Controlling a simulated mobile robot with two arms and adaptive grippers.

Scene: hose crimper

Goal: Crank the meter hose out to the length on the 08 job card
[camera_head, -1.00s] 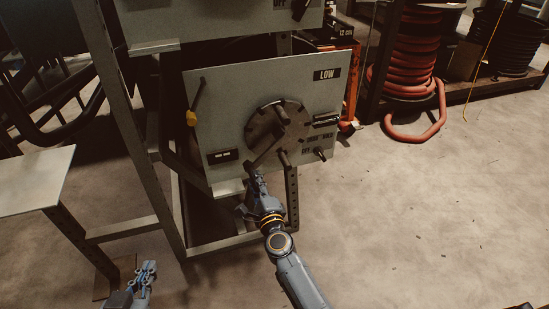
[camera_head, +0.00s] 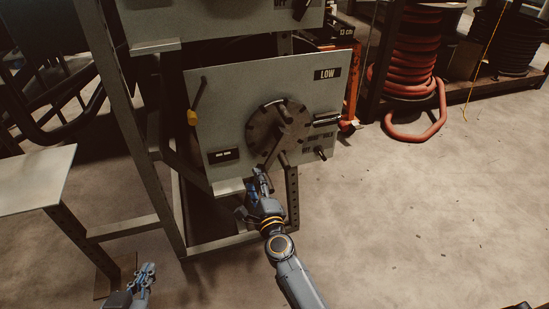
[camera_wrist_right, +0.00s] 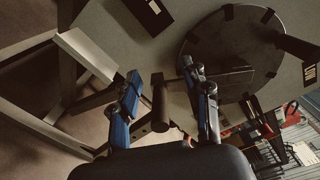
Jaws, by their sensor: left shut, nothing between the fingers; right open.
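The grey machine panel (camera_head: 230,130) marked LOW carries a round dark crank disc (camera_head: 279,128). The crank arm points down from the disc. My right gripper (camera_head: 262,178) is at its lower end. In the right wrist view, the dark crank handle (camera_wrist_right: 160,103) stands between the two open fingers (camera_wrist_right: 162,78), apart from at least the left one. A small counter (camera_head: 346,30) at the top of the head view appears to read 13 cm. My left gripper (camera_head: 148,270) is shut and empty at the lower left, away from the panel. No job card is readable.
A yellow-tipped lever (camera_head: 193,116) is on the panel's left, and a small knob (camera_head: 320,153) at its lower right. A grey table (camera_head: 32,178) stands at left. A red hose reel (camera_head: 408,62) stands behind at right.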

